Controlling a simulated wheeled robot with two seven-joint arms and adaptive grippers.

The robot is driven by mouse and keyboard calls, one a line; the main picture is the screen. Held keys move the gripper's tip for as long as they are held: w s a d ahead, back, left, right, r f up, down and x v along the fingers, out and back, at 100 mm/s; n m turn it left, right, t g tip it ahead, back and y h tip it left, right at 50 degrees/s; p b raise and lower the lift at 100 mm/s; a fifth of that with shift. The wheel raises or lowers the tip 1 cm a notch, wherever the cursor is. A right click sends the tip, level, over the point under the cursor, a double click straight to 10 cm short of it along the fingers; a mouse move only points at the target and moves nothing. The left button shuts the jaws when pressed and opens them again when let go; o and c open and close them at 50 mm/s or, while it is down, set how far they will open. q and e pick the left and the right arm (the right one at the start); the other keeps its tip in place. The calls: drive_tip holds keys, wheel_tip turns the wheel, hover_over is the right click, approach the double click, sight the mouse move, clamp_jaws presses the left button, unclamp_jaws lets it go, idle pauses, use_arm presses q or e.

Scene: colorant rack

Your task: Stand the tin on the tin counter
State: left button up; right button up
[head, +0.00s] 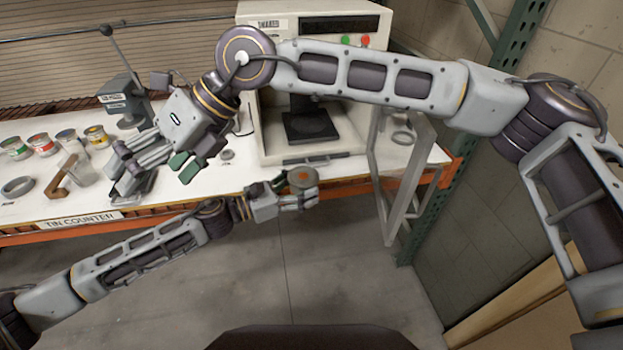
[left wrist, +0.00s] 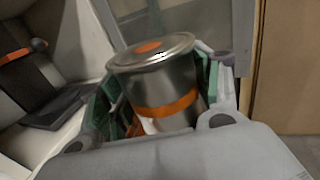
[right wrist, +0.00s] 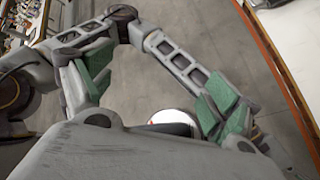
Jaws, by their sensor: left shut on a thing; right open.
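The tin (head: 303,178) is a metal can with an orange dot on its lid and an orange band, seen closely in the left wrist view (left wrist: 160,85). My left gripper (head: 292,190) is shut on the tin, which it holds in front of the bench edge, above the floor. In the left wrist view the tin leans slightly between the green pads. The tin counter (head: 180,193) is the white bench top with a "TIN COUNTER" label on its front edge.
A white machine (head: 310,100) with a dark plate stands at the back right. Several small colour-labelled cans (head: 42,143), a grey ring (head: 18,187) and a wooden-handled item (head: 62,185) are on the left. A grey open frame (head: 400,180) stands at the right end.

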drive_tip(key=s+a+r+m+g+y, duration=0.1)
drive_tip(key=s+a+r+m+y, duration=0.1)
drive_tip(key=s+r+y, duration=0.4)
drive_tip(key=s+a+r+m+y, duration=0.1)
drive_tip(key=a+r+m+y, duration=0.1)
drive_tip(key=r+y, duration=0.35)
drive_tip(key=w+d+r+m+t, duration=0.3)
drive_tip(key=w+r+m+t, duration=0.15)
drive_tip(key=m+t, duration=0.35)
drive_tip(key=w+d+r+m+t, duration=0.3)
drive_tip(key=w+d+m+t, duration=0.15)
drive_tip(key=m+t, duration=0.4)
drive_tip(key=w+d+f+m+t+h, duration=0.2)
drive_tip(key=w+d+f+m+h, duration=0.35)
drive_tip(key=m, duration=0.35)
drive_tip(key=w+d+f+m+t+h, duration=0.1)
drive_tip(key=w+d+f+m+h, duration=0.35)
drive_tip(key=f+m+h, duration=0.4)
drive_tip(key=s+d+f+m+g+h, duration=0.2)
drive_tip(key=d+f+m+g, duration=0.1)
drive_tip(key=f, duration=0.4)
drive_tip(key=s+d+f+m+g+h, duration=0.2)
drive_tip(key=d+f+m+g+h, duration=0.1)
drive_tip(key=d+f, duration=0.4)
drive_tip(key=shift+s+d+m, duration=0.15)
drive_tip(key=shift+s+m, duration=0.05)
drive_tip(key=shift+m, duration=0.7)
